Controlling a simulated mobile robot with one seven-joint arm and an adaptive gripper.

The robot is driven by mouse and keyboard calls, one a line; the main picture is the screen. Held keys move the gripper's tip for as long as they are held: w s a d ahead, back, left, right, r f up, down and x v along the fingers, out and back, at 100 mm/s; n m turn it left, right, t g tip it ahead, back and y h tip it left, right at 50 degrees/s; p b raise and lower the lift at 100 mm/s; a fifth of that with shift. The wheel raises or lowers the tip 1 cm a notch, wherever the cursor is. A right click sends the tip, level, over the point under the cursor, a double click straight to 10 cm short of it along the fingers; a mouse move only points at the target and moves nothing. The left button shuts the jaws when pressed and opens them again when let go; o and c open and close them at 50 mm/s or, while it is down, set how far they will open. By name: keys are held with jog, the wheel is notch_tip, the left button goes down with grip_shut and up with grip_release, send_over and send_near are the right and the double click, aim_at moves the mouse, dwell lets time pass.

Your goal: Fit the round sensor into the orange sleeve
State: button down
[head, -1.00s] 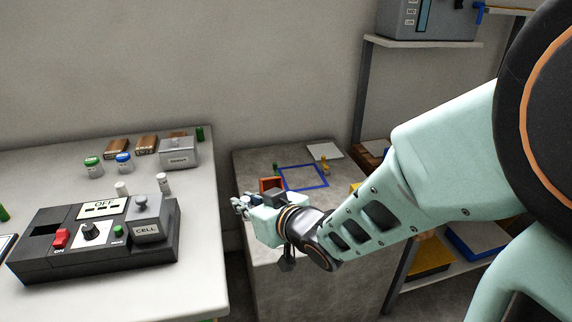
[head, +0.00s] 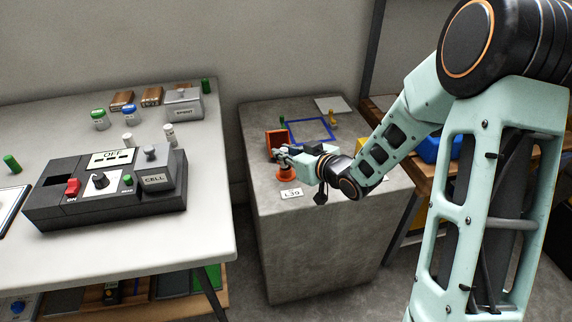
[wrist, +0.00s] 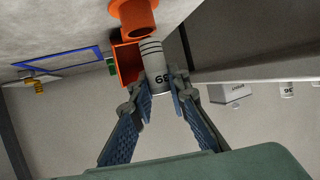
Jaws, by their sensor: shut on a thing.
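My gripper (head: 284,153) is over the front left of the grey concrete block, just above the orange sleeve (head: 286,174). In the wrist view its two blue-padded fingers (wrist: 160,86) are shut on the round sensor (wrist: 152,58), a pale grey cylinder with dark rings and a printed number. The sleeve (wrist: 134,16), a short orange tube with a wide flange, shows just beyond the sensor's ringed end. They overlap in the picture; I cannot tell whether they touch. In the head view the sensor is hidden by my gripper.
An open orange box (head: 275,137) stands right behind the sleeve. A label (head: 291,193) lies in front of it. A blue square outline (head: 312,130) and a yellow piece (head: 332,118) are farther back. A white table (head: 200,240) with a black device (head: 105,190) is left, across a gap.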

aim_at(288, 165)
jog(key=shift+w+d+f, duration=0.15)
jog(key=shift+w+f, duration=0.05)
jog(key=shift+f, duration=0.15)
jog(key=shift+w+f+b, duration=0.15)
jog(key=shift+f+b, duration=0.6)
jog(key=shift+f, duration=0.9)
jog(key=shift+f+b, duration=0.4)
jog(key=c, duration=2.2)
grip_release()
jog(key=o, duration=0.4)
jog(key=shift+f, duration=0.15)
jog(key=shift+c, duration=0.2)
